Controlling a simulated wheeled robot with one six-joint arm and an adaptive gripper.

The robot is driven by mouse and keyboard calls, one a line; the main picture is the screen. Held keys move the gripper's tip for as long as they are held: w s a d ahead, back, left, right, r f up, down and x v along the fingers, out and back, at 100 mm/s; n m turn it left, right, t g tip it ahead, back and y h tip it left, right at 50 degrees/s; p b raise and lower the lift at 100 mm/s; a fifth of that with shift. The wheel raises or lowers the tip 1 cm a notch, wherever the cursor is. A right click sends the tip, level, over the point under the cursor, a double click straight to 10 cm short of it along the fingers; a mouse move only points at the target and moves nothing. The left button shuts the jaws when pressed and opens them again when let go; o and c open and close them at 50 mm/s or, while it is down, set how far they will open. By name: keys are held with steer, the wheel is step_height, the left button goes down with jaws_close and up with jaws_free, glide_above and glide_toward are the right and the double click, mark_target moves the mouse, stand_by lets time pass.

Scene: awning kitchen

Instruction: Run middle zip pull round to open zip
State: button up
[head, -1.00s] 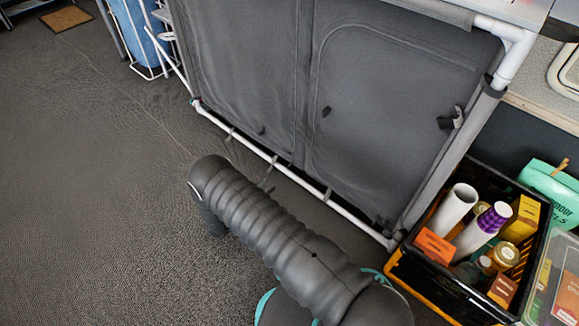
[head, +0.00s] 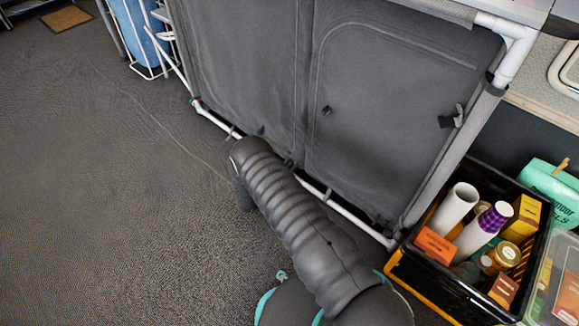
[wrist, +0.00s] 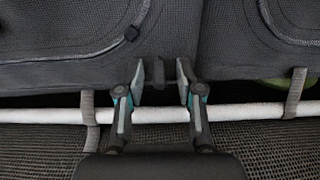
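The grey fabric cupboard front (head: 410,100) has two panels with curved zip seams. In the wrist view, a small dark tab (wrist: 159,76), seemingly the middle zip pull, hangs at the lower edge between the panels. My gripper (wrist: 164,66) is open, with one fingertip on either side of this tab; gaps show beside it, though contact with the left finger is hard to judge. In the head view, my arm hides the gripper. A pull also shows on the right panel (head: 326,110). The zip's state is unclear.
A white frame tube (wrist: 240,112) with grey loops (wrist: 90,118) runs just below the fabric, behind my fingers. A black crate (head: 455,285) of tubes and boxes stands at the right. The floor (head: 90,210) at the left is open.

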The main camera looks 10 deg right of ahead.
steer(key=shift+w+d, duration=0.1)
steer(key=shift+d, duration=0.05)
jaws_close()
steer(key=shift+r, duration=0.1)
